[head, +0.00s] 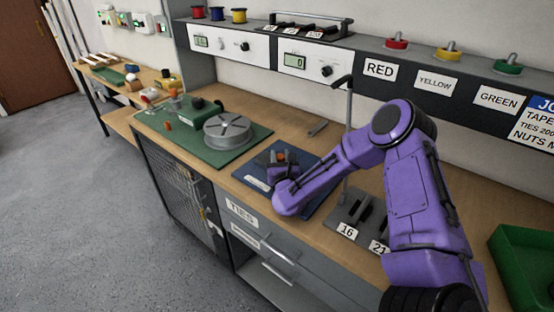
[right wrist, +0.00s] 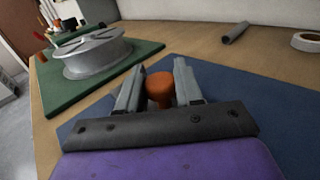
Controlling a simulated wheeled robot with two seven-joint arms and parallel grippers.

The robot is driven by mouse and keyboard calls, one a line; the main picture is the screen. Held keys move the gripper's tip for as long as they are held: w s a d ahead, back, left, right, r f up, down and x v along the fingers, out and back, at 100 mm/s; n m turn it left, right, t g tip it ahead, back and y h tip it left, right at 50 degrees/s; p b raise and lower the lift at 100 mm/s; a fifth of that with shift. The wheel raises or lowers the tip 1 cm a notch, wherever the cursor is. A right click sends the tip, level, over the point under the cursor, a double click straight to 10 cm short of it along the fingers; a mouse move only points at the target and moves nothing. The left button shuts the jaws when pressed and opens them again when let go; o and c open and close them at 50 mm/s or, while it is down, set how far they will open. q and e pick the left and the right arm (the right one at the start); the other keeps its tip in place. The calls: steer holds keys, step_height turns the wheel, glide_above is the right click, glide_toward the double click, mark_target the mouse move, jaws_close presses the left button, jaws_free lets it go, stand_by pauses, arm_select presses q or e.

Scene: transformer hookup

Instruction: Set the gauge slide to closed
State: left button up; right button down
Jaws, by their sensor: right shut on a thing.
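My right gripper (head: 279,160) is low over the blue mat (head: 306,159) on the bench. In the right wrist view its two grey fingers (right wrist: 158,82) stand on either side of an orange knob (right wrist: 160,90), shut on it. The orange knob also shows in the head view (head: 281,156), just beyond the hand. What the knob is fixed to, and where the gauge slide stands, is hidden by the gripper. My left gripper is not in view.
A metal reel (head: 228,131) sits on a green mat (head: 213,160) to the left. Right of the blue mat are dark slots labelled 16 and 21 (head: 356,219). A tall grey post (head: 348,120) rises behind my forearm. A green bin (head: 520,262) stands far right.

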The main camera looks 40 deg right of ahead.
steer(key=c, duration=0.8)
jaws_free()
steer(key=shift+w+r, duration=0.2)
steer(key=shift+r, duration=0.1)
steer(key=shift+a+f, duration=0.1)
steer(key=shift+s, duration=0.15)
steer(key=b+v, duration=0.2)
steer(key=v, duration=0.7)
steer(key=shift+s+a, duration=0.25)
steer(key=shift+a, duration=0.05)
steer(key=shift+s+a, duration=0.1)
steer(key=shift+s, duration=0.15)
